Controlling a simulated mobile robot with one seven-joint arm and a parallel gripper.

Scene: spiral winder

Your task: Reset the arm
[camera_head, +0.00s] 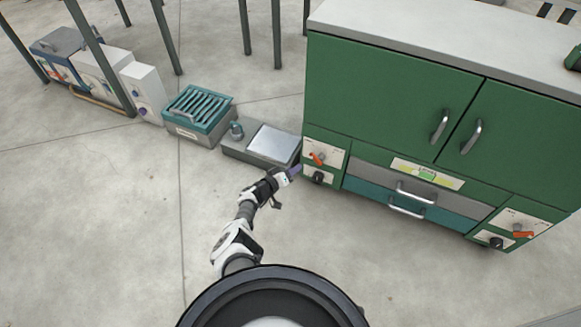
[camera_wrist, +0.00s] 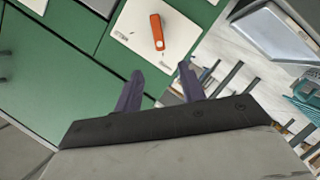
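My gripper (camera_head: 289,173) is at the end of my outstretched arm, close to the left front edge of the green cabinet (camera_head: 385,90). In the wrist view my gripper (camera_wrist: 160,80) shows two purple fingers spread apart with nothing between them. Beyond the fingertips is a white panel (camera_wrist: 128,28) with an orange lever (camera_wrist: 157,31). The same orange lever (camera_head: 318,158) shows in the head view, above a black knob (camera_head: 318,177). I cannot tell whether the fingers touch the cabinet.
A grey flat-topped unit (camera_head: 268,143), a teal slatted box (camera_head: 198,108) and white boxes (camera_head: 143,92) stand in a row to the left. Drawers with metal handles (camera_head: 415,192) are on the cabinet front. The floor left of my arm is clear.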

